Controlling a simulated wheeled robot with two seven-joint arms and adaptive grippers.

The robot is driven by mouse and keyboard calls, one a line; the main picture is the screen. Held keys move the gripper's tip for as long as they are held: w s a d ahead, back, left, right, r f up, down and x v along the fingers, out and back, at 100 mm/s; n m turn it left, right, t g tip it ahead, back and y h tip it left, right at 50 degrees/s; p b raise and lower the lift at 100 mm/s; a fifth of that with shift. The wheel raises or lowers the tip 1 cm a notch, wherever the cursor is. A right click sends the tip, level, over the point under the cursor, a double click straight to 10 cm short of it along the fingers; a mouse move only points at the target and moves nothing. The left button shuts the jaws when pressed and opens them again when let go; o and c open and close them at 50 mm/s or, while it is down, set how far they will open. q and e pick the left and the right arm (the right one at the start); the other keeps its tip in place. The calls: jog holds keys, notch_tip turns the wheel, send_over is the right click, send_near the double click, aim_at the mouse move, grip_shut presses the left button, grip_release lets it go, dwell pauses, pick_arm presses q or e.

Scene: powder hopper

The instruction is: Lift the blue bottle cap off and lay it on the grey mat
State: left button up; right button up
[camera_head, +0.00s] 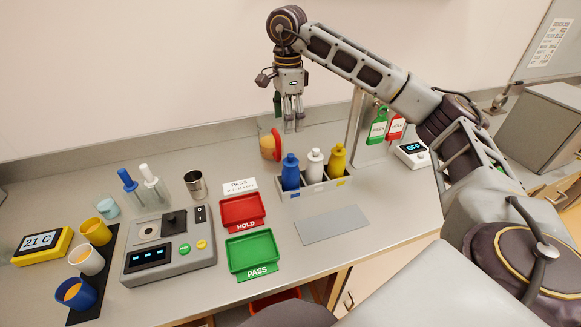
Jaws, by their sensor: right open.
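The blue bottle (291,178) stands upright in the left slot of a grey rack, beside a white and a yellow bottle. Its blue cap (290,159) sits on its top. The grey mat (332,225) lies flat and bare on the bench in front of the rack. My right gripper (294,128) points down, open and empty, and appears above the blue bottle in the picture, apart from the cap. How far it is in depth I cannot tell. My left gripper is not in view.
The rack (317,187) also holds the white bottle (315,166) and yellow bottle (336,160). A red tray (242,210) and a green tray (252,252) lie left of the mat. A red and yellow object (269,147) is behind the rack. Bench right of the mat is clear.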

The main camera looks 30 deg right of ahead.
dwell(0.3)
send_over(289, 154)
notch_tip(289, 154, down, 8)
jog(key=shift+r+p, duration=0.15)
jog(key=shift+p, duration=0.15)
jog(key=shift+f, duration=0.5)
jog(key=shift+f, duration=0.1)
